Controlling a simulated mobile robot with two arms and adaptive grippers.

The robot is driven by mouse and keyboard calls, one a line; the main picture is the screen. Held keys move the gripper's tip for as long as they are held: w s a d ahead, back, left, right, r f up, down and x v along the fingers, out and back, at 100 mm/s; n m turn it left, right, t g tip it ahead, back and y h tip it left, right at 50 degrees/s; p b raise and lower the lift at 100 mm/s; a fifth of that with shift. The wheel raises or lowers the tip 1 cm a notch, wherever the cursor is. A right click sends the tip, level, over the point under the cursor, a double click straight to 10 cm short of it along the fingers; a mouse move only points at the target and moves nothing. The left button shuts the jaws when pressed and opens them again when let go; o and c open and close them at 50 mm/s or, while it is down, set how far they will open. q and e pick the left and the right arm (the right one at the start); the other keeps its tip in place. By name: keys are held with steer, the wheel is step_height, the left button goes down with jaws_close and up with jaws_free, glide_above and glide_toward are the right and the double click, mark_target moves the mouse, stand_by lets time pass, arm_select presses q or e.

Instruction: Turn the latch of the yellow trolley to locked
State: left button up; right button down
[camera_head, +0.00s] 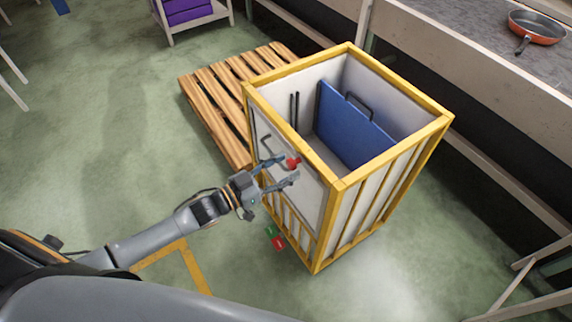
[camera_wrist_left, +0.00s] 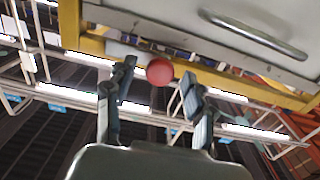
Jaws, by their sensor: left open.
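The yellow trolley (camera_head: 297,66) stands right of centre in the head view, a yellow-framed box with pale panels and an open top. A round red knob (camera_head: 293,163), which looks like the latch's end, is on its near left panel. My left gripper (camera_head: 279,173) is open at that panel. In the left wrist view the red knob (camera_wrist_left: 159,71) shows between the spread fingertips of my left gripper (camera_wrist_left: 158,82), with gaps on both sides. The latch's lever is not clearly visible. My right gripper is not in view.
A blue panel (camera_head: 350,125) with a dark handle stands inside the trolley. Green and red marks (camera_head: 275,238) show low by the slats. A wooden pallet (camera_head: 215,100) lies behind left. A grey counter (camera_head: 455,60) with an orange pan (camera_head: 537,27) runs along the right.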

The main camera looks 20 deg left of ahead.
arm_select(q)
steer(key=shift+w+d, duration=0.3)
steer(key=shift+w, duration=0.1)
steer(key=shift+c, duration=0.2)
jaws_close()
steer(key=shift+m, duration=0.4)
steer(key=m, duration=0.3)
steer(key=shift+m, duration=0.3)
steer(key=m, duration=0.4)
steer(key=shift+m, duration=0.3)
steer(key=m+b, duration=0.1)
steer(key=m, duration=0.3)
steer(key=shift+m, duration=0.3)
steer(key=m+b, duration=0.1)
steer(key=m, duration=0.3)
steer(key=shift+b, duration=0.35)
steer(key=shift+m, duration=0.3)
